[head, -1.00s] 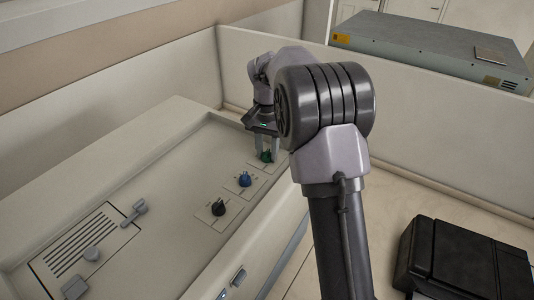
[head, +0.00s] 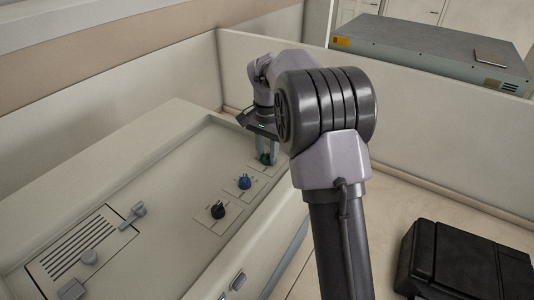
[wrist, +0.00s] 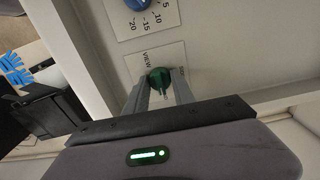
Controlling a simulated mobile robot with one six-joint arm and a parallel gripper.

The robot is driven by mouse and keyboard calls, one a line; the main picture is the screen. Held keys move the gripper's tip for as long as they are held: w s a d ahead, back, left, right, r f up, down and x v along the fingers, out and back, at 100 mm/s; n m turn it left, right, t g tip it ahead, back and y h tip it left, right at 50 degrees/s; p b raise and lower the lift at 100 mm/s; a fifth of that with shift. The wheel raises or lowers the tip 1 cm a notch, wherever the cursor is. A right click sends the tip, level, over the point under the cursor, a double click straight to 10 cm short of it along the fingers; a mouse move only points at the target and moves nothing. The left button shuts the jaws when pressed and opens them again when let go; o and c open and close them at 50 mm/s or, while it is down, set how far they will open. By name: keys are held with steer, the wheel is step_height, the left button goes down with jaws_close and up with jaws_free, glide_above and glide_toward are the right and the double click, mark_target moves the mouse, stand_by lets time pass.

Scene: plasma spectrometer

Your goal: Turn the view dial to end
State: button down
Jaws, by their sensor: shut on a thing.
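The view dial is a green knob (wrist: 160,78) on a white plate marked "VIEW", in the upper middle of the wrist view. In the head view the green dial (head: 265,158) is at the far end of a row of dials on the spectrometer's panel. My gripper (wrist: 161,90) has one finger on each side of the green dial and is shut on it. In the head view my gripper (head: 266,152) comes down from above, and its fingers partly hide the dial. The end marking on the plate is too small and partly covered to read.
A blue dial (head: 244,182) with a numbered scale and a black dial (head: 218,211) stand nearer on the same panel. A vented plate (head: 80,245) lies at the left. A raised wall (head: 400,150) runs behind the panel. A black box (head: 465,260) is at the lower right.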

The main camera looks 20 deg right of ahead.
mark_target(267, 154)
steer(key=c, duration=1.1)
jaws_free()
steer(key=shift+o, duration=0.2)
step_height(267, 154, up, 18)
steer(key=p, duration=0.3)
steer(key=shift+f, duration=0.25)
